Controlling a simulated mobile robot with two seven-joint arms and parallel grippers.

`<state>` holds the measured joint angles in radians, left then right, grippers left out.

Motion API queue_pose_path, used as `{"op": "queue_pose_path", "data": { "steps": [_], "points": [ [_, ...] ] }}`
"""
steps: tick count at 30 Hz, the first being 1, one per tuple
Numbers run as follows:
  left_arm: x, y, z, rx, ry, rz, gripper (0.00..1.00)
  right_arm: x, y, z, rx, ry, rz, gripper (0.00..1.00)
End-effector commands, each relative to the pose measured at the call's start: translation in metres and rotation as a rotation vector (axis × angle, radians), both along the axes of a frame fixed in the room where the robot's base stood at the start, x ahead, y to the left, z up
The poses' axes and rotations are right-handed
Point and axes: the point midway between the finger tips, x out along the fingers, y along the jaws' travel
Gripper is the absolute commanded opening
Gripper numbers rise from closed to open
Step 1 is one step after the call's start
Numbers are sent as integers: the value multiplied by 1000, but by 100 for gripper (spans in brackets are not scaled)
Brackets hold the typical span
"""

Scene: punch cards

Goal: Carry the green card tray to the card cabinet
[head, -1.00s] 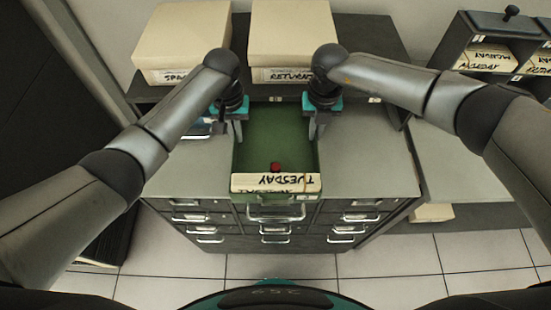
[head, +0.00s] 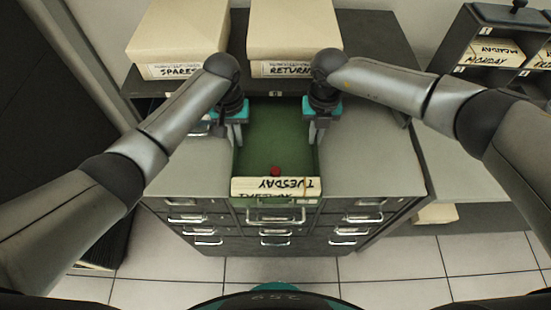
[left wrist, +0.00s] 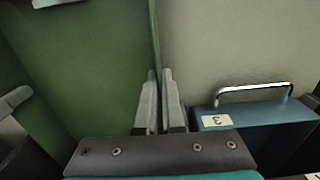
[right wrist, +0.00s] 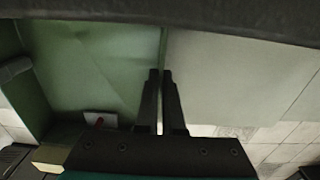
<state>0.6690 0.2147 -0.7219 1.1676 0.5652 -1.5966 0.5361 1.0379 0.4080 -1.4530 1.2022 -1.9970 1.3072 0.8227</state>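The green card tray (head: 276,125) is level over the middle of the grey card cabinet's top (head: 375,150). Whether it touches the top I cannot tell. A small red thing (head: 276,171) lies inside near the front. My left gripper (head: 237,140) is shut on the tray's left wall; in the left wrist view the wall runs between the fingers (left wrist: 160,100). My right gripper (head: 312,135) is shut on its right wall, seen between the fingers in the right wrist view (right wrist: 160,100).
Cream boxes marked SPARES (head: 178,40) and RETURN (head: 293,35) stand on a dark shelf behind. A dark rack with day labels (head: 490,50) is at the right. A blue drawer with a 3 label (left wrist: 255,118) lies left of the tray. The floor in front is clear.

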Motion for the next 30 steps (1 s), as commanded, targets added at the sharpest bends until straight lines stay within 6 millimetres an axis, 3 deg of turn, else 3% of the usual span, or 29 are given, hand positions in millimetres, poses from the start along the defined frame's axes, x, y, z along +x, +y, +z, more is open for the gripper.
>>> {"op": "queue_pose_path", "data": {
  "steps": [11,20,30],
  "points": [
    [1,4,-15,8,-1,5,0,1,-4,-15,-8,-1,-5,0],
    [0,2,-15,5,2,2,35,0,-2,-15,-5,1,-3,35],
    [0,0,-9,1,-1,1,35,0,-1,-15,-1,0,-1,35]
  ]
}}
